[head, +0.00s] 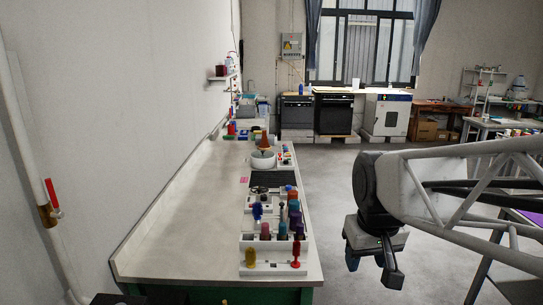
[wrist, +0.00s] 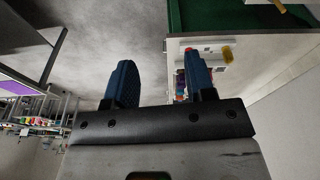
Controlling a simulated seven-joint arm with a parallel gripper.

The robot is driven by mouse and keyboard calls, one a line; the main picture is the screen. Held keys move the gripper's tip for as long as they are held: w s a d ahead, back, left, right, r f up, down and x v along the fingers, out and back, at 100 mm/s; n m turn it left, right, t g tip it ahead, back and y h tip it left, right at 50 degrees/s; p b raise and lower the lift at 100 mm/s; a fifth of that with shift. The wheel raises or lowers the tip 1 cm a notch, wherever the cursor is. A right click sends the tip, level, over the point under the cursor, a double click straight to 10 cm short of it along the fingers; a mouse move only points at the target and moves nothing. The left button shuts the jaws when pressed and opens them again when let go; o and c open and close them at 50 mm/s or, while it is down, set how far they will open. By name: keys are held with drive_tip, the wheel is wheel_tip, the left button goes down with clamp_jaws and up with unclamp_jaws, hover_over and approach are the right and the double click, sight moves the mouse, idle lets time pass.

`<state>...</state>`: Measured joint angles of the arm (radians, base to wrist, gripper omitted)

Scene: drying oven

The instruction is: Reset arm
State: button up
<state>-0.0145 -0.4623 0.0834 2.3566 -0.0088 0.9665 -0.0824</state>
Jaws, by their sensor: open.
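My arm reaches in from the right in the head view, and my gripper (head: 373,268) hangs in the air to the right of the long bench (head: 190,215). In the wrist view my gripper (wrist: 161,78) shows two blue fingers set wide apart. Nothing is between them, and the gripper is open and empty. A gap of floor separates the gripper from the bench's right edge in the head view. The wrist view looks past the fingers at the floor and at the bench on the right.
A white rack with coloured bottles (head: 270,240) stands on the bench's near right part, with a round white device (head: 262,160) behind it. A black oven (head: 333,113) and a white oven-like box (head: 388,113) stand at the back wall. The middle floor (head: 325,190) is clear.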

drive_tip(key=s+f+m, duration=0.1)
drive_tip(key=s+f, duration=0.3)
drive_tip(key=s, duration=0.6)
drive_tip(key=shift+d+f, duration=0.2)
drive_tip(key=shift+d, duration=0.2)
